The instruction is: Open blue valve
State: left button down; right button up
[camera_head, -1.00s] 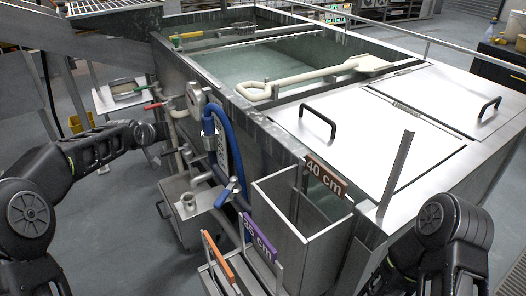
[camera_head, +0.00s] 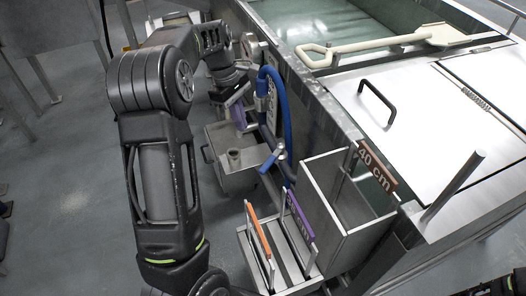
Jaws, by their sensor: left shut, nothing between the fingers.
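The blue valve handle (camera_head: 271,158) shows on the pipework at the front of the steel tank, below the blue hose (camera_head: 277,90). My left gripper (camera_head: 238,108) is at the end of the arm reaching in from the left. It is shut and empty, left of the hose and above and left of the blue valve handle, apart from it. Part of the pipework behind my left arm is hidden. My right gripper is out of view; only a dark bit of my right arm shows at the bottom right corner.
A small steel basin (camera_head: 228,165) stands below the valve. A rack with an orange plate (camera_head: 259,231) and a purple plate (camera_head: 299,215) is in front, beside an open steel box (camera_head: 345,200). A white paddle (camera_head: 380,43) lies across the tank.

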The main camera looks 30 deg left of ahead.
aim_at(270, 164)
pick_arm(q)
jog(key=d+f+p, duration=0.2)
jog(key=d+f, duration=0.4)
jog(key=f, duration=0.3)
jog(key=shift+d+f, duration=0.2)
jog(key=shift+f, duration=0.15)
jog(key=shift+s+d+r+n+p, duration=0.1)
jog(key=shift+d+n+p, duration=0.25)
jog(key=shift+n, duration=0.15)
dwell(0.4)
jog(key=shift+s+d+n+t+p, duration=0.2)
jog(key=shift+d+n+t+p, duration=0.3)
jog(key=shift+d+n+p, duration=0.7)
jog(key=shift+d+n, duration=0.3)
jog(key=shift+n, duration=0.1)
